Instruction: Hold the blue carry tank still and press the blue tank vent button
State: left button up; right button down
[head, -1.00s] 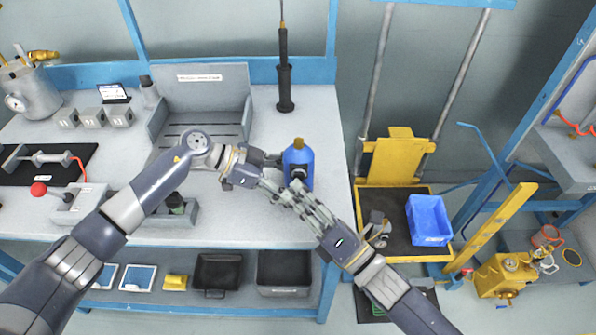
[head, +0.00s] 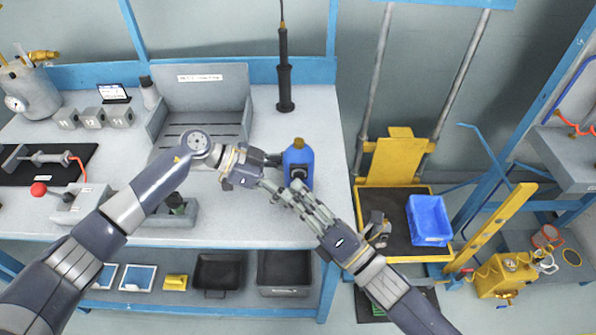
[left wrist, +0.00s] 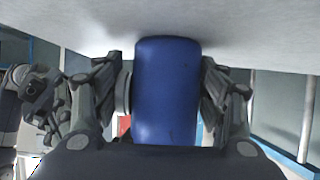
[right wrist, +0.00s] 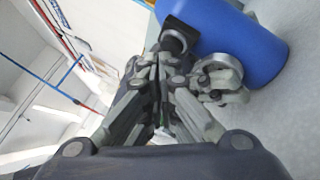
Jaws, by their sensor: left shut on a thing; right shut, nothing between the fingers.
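The blue carry tank (head: 299,160) stands upright near the bench's right end, with a brass-coloured cap on top. It fills the middle of the left wrist view (left wrist: 166,90). My left gripper (head: 280,163) is shut on the tank, one finger on each side of its body. A dark round fitting, apparently the vent button (right wrist: 176,38), sticks out of the tank in the right wrist view. My right gripper (right wrist: 170,62) is shut and empty, its fingertips right at this fitting. I cannot tell whether they touch it. The fingers partly hide the tank's front in the head view.
A grey open bin (head: 204,90) stands behind my left arm, and a dark upright tool (head: 285,75) stands behind the tank. Right of the bench is a yellow lift (head: 397,160) with a blue crate (head: 429,221). The bench's right edge is close to the tank.

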jog(key=shift+s, duration=0.1)
jog(key=s, duration=0.5)
jog(key=shift+s, duration=0.4)
pick_arm(q)
jog(key=o, duration=0.9)
